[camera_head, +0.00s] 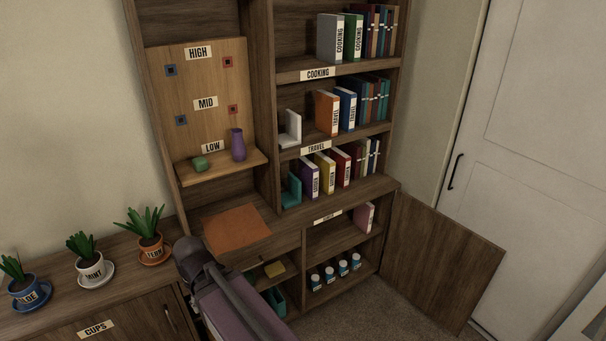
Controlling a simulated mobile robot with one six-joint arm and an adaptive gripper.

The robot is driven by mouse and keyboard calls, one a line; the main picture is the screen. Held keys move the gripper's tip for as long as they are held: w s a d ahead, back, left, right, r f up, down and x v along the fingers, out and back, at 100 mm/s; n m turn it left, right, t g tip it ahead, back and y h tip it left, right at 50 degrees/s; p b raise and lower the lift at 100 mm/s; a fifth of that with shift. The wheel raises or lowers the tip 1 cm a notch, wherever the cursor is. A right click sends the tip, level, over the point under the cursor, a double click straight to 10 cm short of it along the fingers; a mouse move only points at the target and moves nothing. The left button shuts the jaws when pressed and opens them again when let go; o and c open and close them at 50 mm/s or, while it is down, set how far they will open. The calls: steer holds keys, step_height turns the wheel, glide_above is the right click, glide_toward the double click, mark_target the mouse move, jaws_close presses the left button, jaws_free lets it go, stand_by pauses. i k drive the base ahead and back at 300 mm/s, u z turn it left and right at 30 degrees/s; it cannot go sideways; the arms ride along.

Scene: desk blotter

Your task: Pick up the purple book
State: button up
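The purple book (309,178) stands upright on the shelf below the TRAVEL label, at the left end of a row of books. Its white spine label faces out, too small to read surely. A teal bookend (293,190) stands just left of it, and a yellow book (326,174) stands to its right. My arm shows at the bottom, well below and left of the book. My gripper's fingers are not in view.
A red book (341,167) and several thinner books continue the row. Below, a cabinet door (445,262) hangs open to the right. A purple vase (238,145) stands on the LOW ledge. An orange blotter (236,228) lies on the desk. Potted plants stand at left.

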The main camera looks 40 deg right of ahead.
mark_target(308, 172)
steer(key=z, duration=0.45)
steer(key=i, duration=0.95)
steer(key=z, duration=0.55)
